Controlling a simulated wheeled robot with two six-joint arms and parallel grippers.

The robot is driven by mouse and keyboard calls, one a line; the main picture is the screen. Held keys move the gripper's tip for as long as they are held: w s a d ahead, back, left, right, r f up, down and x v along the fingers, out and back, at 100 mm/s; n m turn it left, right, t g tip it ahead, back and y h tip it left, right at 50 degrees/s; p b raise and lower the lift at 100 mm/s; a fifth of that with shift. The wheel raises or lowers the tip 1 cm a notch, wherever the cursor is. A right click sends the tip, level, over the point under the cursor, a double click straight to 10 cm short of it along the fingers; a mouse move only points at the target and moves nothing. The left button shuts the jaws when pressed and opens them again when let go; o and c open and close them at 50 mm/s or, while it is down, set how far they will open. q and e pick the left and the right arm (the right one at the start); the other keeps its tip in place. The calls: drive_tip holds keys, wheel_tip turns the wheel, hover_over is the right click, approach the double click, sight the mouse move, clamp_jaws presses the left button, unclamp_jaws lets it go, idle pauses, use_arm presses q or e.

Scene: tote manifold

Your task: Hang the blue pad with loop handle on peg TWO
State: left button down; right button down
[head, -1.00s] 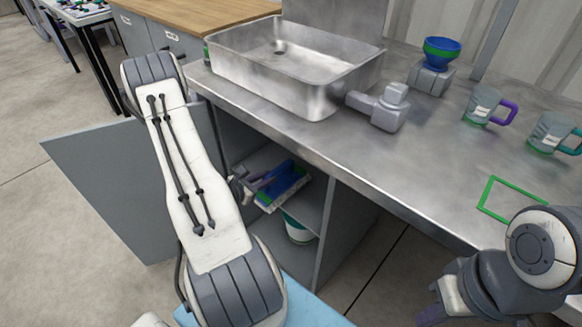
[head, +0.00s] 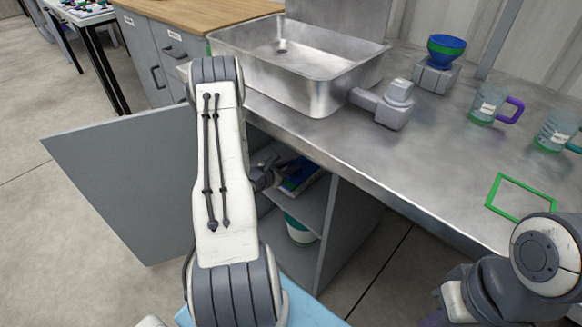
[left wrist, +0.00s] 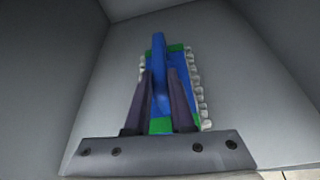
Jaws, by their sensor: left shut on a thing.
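The blue pad (head: 302,179) is inside the open cabinet under the counter, at the upper shelf, partly hidden by my left arm and gripper. In the left wrist view the pad (left wrist: 186,82) has a blue loop handle (left wrist: 159,62), green parts and whitish tufts along its sides. My left gripper (left wrist: 160,80) is shut on the handle; in the head view it (head: 282,172) reaches into the cabinet. I cannot tell whether the pad touches the shelf. My right gripper (head: 436,319) barely shows at the bottom edge, its jaws unclear. I see no peg TWO.
The cabinet door (head: 115,180) stands open at left. The steel counter (head: 420,150) edge overhangs the compartment. A white and green container (head: 299,230) sits below the shelf. A sink (head: 300,75), grey fixture (head: 390,104) and mugs (head: 490,105) are on the counter.

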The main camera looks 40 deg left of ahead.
use_arm(q)
drive_tip(key=shift+f, duration=0.1)
drive_tip(key=c, duration=0.8)
unclamp_jaws()
drive_tip(key=shift+o, duration=0.2)
drive_tip(key=shift+s+r, duration=0.2)
drive_tip(key=shift+r, duration=0.05)
drive_tip(key=p+v, duration=0.1)
drive_tip(key=v, duration=1)
drive_tip(key=shift+s+p, duration=0.3)
drive_tip(key=shift+p, duration=0.1)
